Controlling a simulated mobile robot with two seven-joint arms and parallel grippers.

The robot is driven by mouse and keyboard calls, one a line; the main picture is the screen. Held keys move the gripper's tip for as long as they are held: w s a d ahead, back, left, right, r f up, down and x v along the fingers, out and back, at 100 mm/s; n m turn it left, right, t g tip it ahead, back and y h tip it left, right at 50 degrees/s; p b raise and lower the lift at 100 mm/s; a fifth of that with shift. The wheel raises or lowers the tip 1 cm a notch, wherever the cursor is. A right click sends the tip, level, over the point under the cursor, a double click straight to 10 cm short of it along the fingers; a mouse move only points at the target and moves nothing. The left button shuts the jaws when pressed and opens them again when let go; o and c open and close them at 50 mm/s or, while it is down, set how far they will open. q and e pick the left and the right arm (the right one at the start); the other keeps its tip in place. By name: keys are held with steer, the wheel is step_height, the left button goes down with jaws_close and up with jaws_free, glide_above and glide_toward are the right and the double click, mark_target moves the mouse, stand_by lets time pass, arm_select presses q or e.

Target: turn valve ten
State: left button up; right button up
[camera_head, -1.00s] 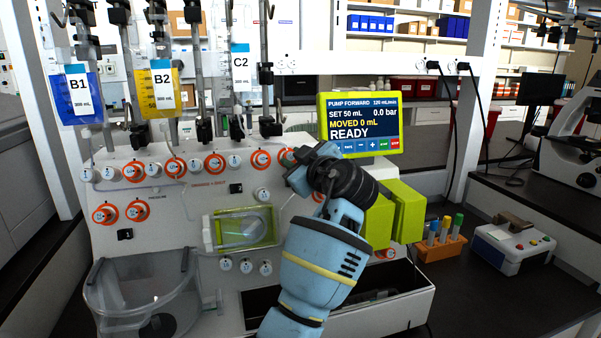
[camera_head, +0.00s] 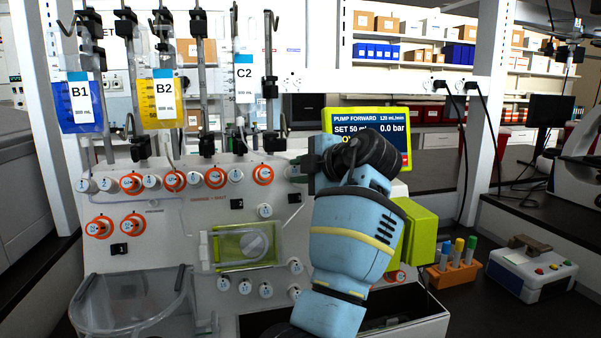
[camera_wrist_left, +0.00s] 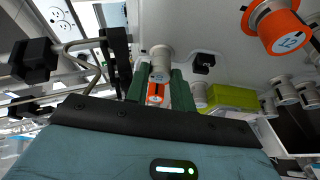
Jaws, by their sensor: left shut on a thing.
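My left gripper (camera_head: 298,172) comes in at the right end of the top row of valve knobs on the white cell processor panel (camera_head: 160,255). In the left wrist view its two dark green fingers (camera_wrist_left: 156,88) are shut on an orange and white valve knob (camera_wrist_left: 154,99). Its number is too small to read; by its place at the row's end it appears to be valve ten. In the head view the gripper hides this knob. A white knob (camera_wrist_left: 160,62) stands just beyond the fingers in the left wrist view. My right gripper is not in view.
An orange valve (camera_head: 263,174) is the nearest visible knob left of the gripper. Bags B1 (camera_head: 80,105), B2 (camera_head: 162,100) and C2 hang above. The pump screen (camera_head: 385,128) is partly behind my arm. A tube rack (camera_head: 452,272) stands to the right.

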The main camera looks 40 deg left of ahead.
arm_select(q)
steer(key=shift+n, duration=0.7)
steer(key=o, duration=1)
steer(key=shift+r, duration=0.1)
steer(key=v, duration=0.7)
steer(key=shift+d+r+b, duration=0.25)
steer(key=shift+d+b, duration=0.05)
steer(key=shift+d, duration=0.05)
